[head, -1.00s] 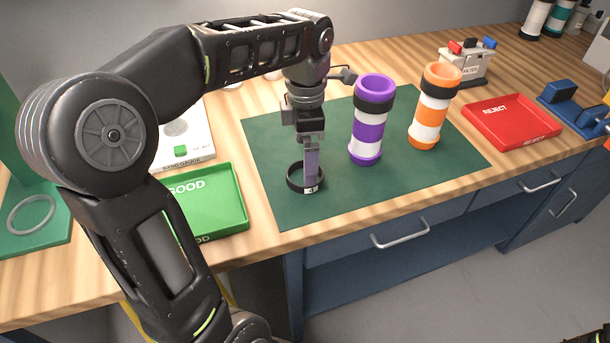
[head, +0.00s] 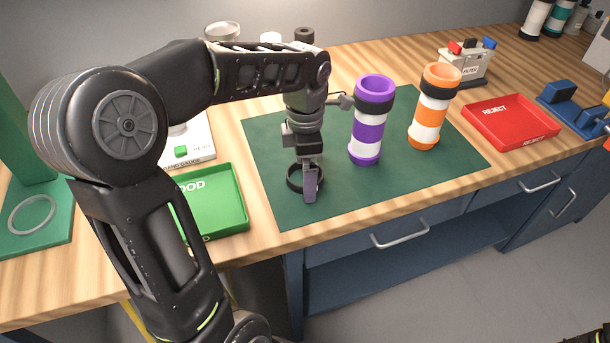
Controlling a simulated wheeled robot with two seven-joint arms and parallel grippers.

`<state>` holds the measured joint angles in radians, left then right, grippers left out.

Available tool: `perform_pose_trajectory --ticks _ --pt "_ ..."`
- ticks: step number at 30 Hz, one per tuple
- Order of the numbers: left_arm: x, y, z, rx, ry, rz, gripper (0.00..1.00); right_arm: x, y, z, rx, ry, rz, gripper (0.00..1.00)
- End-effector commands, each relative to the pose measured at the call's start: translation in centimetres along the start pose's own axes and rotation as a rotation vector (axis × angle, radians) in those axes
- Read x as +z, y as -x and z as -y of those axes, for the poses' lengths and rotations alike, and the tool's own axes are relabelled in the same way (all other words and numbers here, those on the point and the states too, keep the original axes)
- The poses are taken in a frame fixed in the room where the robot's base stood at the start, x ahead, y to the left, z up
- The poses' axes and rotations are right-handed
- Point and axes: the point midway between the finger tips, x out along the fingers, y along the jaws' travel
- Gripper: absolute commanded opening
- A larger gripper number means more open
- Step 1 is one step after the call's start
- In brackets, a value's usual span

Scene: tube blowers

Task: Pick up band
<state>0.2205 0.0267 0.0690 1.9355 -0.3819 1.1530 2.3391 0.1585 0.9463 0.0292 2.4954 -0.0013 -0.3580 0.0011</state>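The band is a black ring (head: 291,184) lying on the green mat (head: 262,137), near the mat's left front part. My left gripper (head: 310,186) points down at it. One purple-grey finger shows; it covers the front right of the band, and its tip reaches just past the band's front rim. The other finger is hidden behind it, so the gap between them and any hold on the band cannot be seen. The band appears to rest on the mat. My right gripper is out of view.
A purple-white tube (head: 368,140) and an orange-white tube (head: 428,122) stand upright right of the gripper. A green GOOD tray (head: 222,222) is at left, a red REJECT tray (head: 510,122) at right. The mat's front right part is clear.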

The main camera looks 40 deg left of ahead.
Motion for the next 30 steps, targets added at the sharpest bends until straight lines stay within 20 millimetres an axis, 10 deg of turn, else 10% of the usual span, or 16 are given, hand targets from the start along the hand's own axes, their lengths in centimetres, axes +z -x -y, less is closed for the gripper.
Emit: perform_pose_trajectory --ticks 8,30 --pt "0.01 0.04 -0.01 0.0 0.0 0.0 0.98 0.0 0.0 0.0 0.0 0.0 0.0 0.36" --pt "0.01 0.04 -0.01 0.0 0.0 0.0 0.37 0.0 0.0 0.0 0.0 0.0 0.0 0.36"
